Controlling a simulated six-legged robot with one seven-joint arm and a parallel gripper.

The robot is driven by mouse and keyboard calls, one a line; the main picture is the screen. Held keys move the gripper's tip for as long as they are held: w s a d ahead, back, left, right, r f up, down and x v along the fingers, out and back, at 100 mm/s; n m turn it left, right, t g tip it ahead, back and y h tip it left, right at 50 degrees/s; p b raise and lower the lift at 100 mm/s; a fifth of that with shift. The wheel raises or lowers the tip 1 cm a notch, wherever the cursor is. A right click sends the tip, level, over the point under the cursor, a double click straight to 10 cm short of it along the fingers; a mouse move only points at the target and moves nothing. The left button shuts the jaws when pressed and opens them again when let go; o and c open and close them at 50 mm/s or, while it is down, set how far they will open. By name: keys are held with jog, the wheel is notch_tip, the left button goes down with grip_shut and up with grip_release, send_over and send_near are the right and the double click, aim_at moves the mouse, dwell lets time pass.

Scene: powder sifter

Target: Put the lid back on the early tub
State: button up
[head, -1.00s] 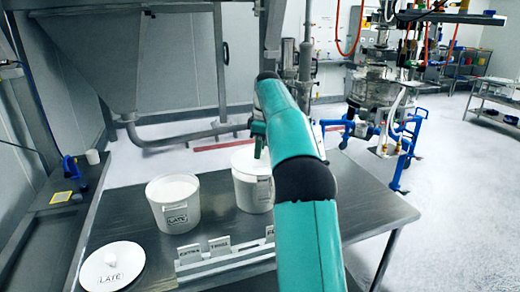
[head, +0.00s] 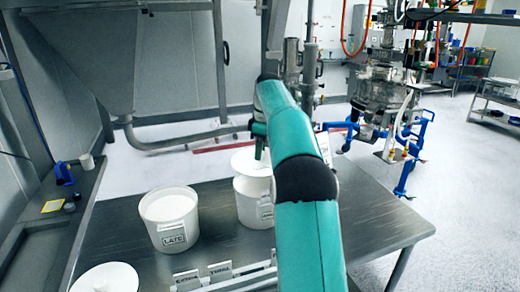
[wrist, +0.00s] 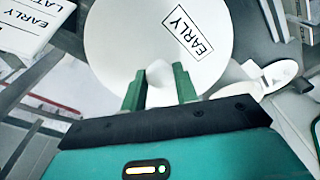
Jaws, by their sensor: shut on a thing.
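The EARLY lid (wrist: 130,55) is a white disc with a central knob (wrist: 158,82). In the wrist view, my gripper (wrist: 158,88) is shut on that knob with its green fingers on either side. In the head view, the lid (head: 246,158) shows beside my arm, over the rear part of a white tub (head: 251,208) whose label is partly hidden by my arm. I cannot tell whether lid and rim touch. In the wrist view the lid hides what lies beneath it.
The LATE tub (head: 168,222) stands open to the left. Its lid (head: 105,280) lies at the front left, cut by the picture edge. A card rack (head: 225,276) is in front. The table's right side (head: 375,220) is clear.

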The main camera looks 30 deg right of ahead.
aim_at(260, 166)
jog(key=shift+a+f, duration=0.15)
jog(key=shift+f, duration=0.05)
jog(key=shift+s+f, duration=0.2)
jog(key=shift+f, duration=2.7)
jog(key=shift+f, duration=0.2)
jog(key=o, duration=1)
jog(key=shift+o, duration=0.7)
jog(key=o, duration=0.4)
